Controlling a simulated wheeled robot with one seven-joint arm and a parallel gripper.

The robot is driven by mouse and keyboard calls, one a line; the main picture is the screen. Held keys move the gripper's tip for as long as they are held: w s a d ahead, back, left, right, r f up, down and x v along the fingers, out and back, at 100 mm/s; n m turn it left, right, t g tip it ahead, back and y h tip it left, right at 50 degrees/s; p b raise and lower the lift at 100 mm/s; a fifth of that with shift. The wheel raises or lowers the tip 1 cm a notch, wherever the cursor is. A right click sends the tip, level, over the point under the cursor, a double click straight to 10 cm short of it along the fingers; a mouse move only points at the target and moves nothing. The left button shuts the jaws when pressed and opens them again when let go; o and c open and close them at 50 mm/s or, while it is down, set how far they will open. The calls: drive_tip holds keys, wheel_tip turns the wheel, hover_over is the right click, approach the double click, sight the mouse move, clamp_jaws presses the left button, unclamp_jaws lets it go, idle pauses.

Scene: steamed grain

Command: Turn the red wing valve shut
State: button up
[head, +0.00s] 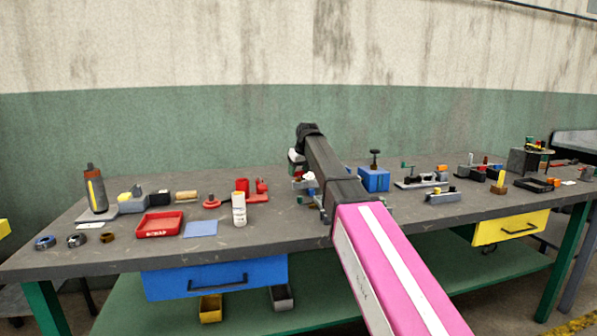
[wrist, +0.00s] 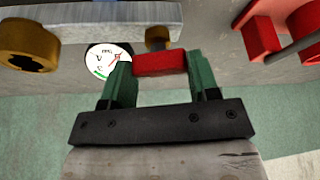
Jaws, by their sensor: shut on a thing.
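The red wing valve (wrist: 160,63) is in the upper middle of the wrist view, with a brass-coloured stem (wrist: 158,38) beside it. My gripper (wrist: 158,72) has one green finger at each end of the red wing and is shut on it. A round white gauge (wrist: 101,62) with a red needle and a green band shows just left of the wing, partly covered by the left finger. In the head view my own arm hides the gripper and most of the valve.
In the wrist view a grey bar (wrist: 90,18) and brass fitting (wrist: 28,45) lie close left, and red parts (wrist: 265,30) at upper right. On the bench (head: 110,250), a white bottle (head: 239,212) stands left of my arm and a blue box (head: 373,180) right.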

drive_tip(key=n+g+y, duration=0.1)
drive_tip(key=n, duration=0.2)
drive_tip(key=shift+w+n, duration=0.15)
drive_tip(key=shift+n, duration=0.25)
drive_tip(key=n+g, duration=0.1)
drive_tip(key=n, duration=0.2)
drive_tip(key=shift+n+y, duration=0.3)
drive_tip(key=shift+y, duration=0.1)
drive_tip(key=n+g, duration=0.1)
drive_tip(key=n, duration=0.2)
drive_tip(key=shift+w+d+n+g, duration=0.1)
drive_tip(key=shift+n+g, duration=1)
drive_tip(key=shift+n, duration=1.1)
drive_tip(key=o, duration=0.9)
drive_tip(key=shift+r, duration=0.1)
drive_tip(key=v, duration=1)
drive_tip(key=shift+d+r, duration=0.15)
drive_tip(key=shift+r, duration=0.1)
